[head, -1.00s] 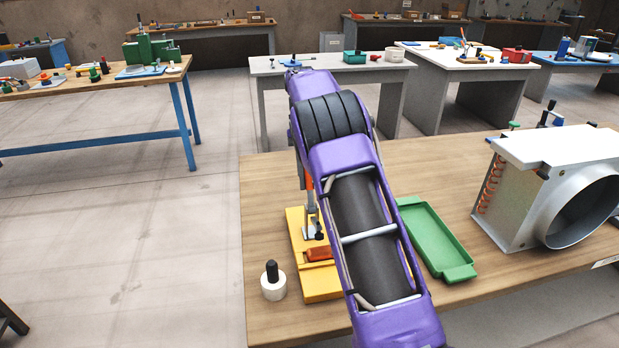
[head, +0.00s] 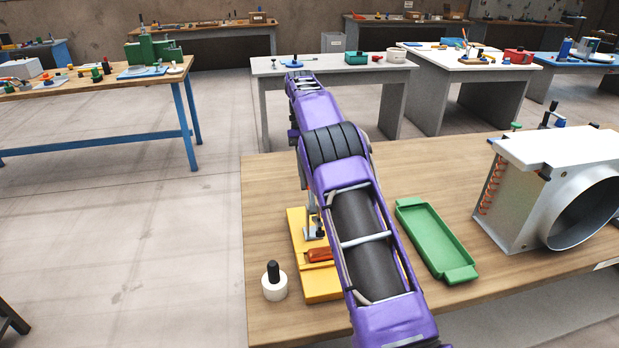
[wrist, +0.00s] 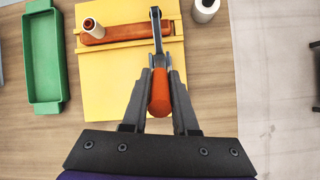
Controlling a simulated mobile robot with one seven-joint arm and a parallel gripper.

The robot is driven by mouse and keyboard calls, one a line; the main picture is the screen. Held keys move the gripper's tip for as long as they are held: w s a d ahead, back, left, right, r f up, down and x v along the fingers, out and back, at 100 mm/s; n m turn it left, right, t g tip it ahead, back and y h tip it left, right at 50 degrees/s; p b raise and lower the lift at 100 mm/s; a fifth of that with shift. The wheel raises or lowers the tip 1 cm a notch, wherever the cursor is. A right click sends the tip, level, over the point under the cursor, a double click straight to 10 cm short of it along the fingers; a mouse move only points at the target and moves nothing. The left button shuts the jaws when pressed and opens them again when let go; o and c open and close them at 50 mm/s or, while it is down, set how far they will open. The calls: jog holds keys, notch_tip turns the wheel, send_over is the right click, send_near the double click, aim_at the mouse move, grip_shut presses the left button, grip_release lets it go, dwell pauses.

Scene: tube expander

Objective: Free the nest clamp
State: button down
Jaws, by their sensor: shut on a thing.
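My gripper (wrist: 160,78) is shut on the orange-red clamp handle (wrist: 160,95) in the wrist view, with a dark finger on each side. The clamp's grey metal lever (wrist: 157,32) runs from the handle up the picture, over the yellow base (wrist: 115,75). An orange-red bar (wrist: 135,32) lies in the base's nest, with a pale tube (wrist: 93,28) at its left end. In the head view, metal clamp parts (head: 313,230) and the orange-red bar (head: 319,255) show on the yellow base (head: 318,287). My arm hides the handle and gripper there.
A green tray (head: 432,240) lies right of the base. A white cylinder with a black knob (head: 274,282) stands at its front left. A large metal housing with a round duct (head: 535,190) stands at the right. Bare wood (head: 262,205) lies left of the base.

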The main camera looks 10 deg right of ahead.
jog(key=c, duration=0.7)
grip_release()
jog(key=shift+s+r, duration=0.15)
